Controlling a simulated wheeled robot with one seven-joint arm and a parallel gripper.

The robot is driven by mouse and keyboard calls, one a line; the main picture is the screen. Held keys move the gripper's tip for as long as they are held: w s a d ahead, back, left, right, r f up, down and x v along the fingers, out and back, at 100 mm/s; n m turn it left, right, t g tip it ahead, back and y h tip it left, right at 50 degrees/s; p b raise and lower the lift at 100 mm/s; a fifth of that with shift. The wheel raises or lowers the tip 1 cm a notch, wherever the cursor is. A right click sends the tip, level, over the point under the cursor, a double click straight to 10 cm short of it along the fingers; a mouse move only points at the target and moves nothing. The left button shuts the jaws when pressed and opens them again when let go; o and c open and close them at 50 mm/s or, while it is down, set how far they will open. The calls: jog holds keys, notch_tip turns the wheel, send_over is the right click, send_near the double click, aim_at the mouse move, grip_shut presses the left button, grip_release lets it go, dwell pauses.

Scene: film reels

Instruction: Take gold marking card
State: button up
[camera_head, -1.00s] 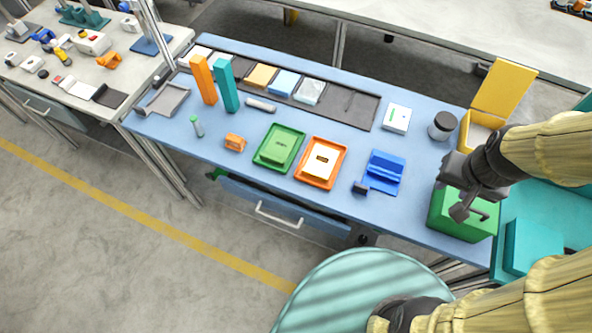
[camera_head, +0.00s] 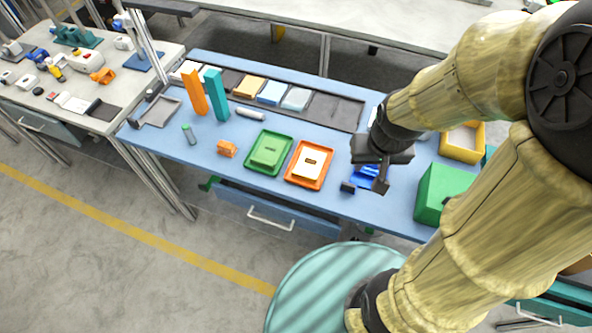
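A gold-tan card (camera_head: 249,87) lies in the long dark tray (camera_head: 320,108) at the back of the blue table, between a dark slot and a light blue card (camera_head: 271,93). A pale teal card (camera_head: 296,99) lies further right in the same tray. My gripper (camera_head: 377,186) points down over the blue holder (camera_head: 362,178), well to the right of and nearer than the gold-tan card. It covers part of the holder. I see nothing held in it, but its finger opening is too small to tell.
Tall orange (camera_head: 195,93) and teal (camera_head: 216,95) blocks stand just left of the gold-tan card. A grey cylinder (camera_head: 250,114) lies in front of it. Green (camera_head: 268,151) and orange (camera_head: 307,164) trays sit mid-table. A green box (camera_head: 440,192) stands at right.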

jog(key=shift+o, duration=0.4)
jog(key=shift+a, duration=0.1)
jog(key=o, duration=0.4)
jog(key=shift+w, duration=0.1)
jog(key=shift+c, duration=0.2)
jog(key=o, duration=0.4)
jog(key=shift+w+a, duration=0.25)
jog(key=shift+w, duration=0.05)
jog(key=shift+o, duration=0.4)
jog(key=w+a+f+m+g, duration=0.1)
jog(key=w+a+f+m, duration=0.1)
jog(key=w+a, duration=0.4)
jog(key=shift+w+f+g, duration=0.3)
jog(key=shift+w+f, duration=0.2)
jog(key=shift+w, duration=0.35)
jog(key=m+g, duration=0.1)
jog(key=m, duration=0.1)
send_over(304, 173)
notch_tip(304, 173, down, 3)
jog(key=shift+f, duration=0.2)
notch_tip(304, 173, down, 12)
jog(key=shift+f+p, duration=0.1)
jog(key=shift+p, duration=0.8)
